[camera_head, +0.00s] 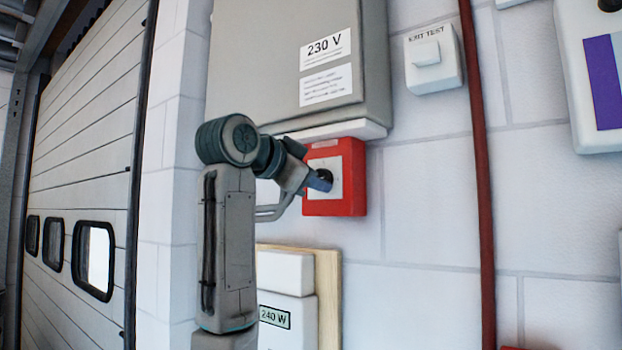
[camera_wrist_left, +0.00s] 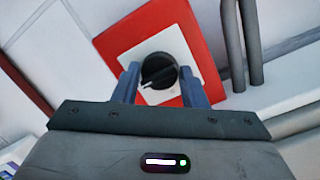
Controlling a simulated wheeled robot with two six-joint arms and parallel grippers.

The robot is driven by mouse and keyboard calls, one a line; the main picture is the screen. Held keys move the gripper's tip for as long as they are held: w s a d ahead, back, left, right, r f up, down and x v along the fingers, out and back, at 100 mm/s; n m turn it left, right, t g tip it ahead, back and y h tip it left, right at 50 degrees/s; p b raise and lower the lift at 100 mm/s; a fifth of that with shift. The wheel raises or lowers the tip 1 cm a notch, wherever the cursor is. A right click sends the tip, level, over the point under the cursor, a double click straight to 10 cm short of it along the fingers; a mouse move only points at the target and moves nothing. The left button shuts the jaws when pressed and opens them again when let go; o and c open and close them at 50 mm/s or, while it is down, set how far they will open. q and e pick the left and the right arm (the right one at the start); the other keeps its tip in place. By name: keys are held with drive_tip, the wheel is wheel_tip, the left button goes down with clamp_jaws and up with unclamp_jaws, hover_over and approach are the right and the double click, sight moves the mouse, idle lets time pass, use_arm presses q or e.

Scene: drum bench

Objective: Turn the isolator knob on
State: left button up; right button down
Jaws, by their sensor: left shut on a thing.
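The isolator knob (camera_wrist_left: 158,68) is a round black knob on a white plate (camera_wrist_left: 186,48), set on a red box (camera_wrist_left: 113,42). A small white mark on the knob points to the lower left in the wrist view. The red box (camera_head: 347,208) is on the wall under the grey cabinet in the head view, where my gripper partly covers the knob. My left gripper (camera_head: 320,180) reaches the box from the left. In the wrist view its two fingers stand on either side of the knob, shut on it. My right gripper is not in view.
A grey cabinet (camera_head: 275,60) marked 230 V hangs just above. A white box (camera_head: 285,308) marked 240 W sits below on a wooden board (camera_head: 329,300). A red pipe (camera_head: 480,150) and an exit test switch (camera_head: 433,60) are to the right. Bare wall lies between box and pipe.

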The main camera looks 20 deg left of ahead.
use_arm(q)
drive_tip(key=o, duration=1)
drive_tip(key=shift+c, duration=0.2)
drive_tip(key=b+v, duration=0.5)
drive_tip(key=v, duration=0.5)
drive_tip(key=shift+s, duration=0.35)
drive_tip(key=shift+a, duration=0.1)
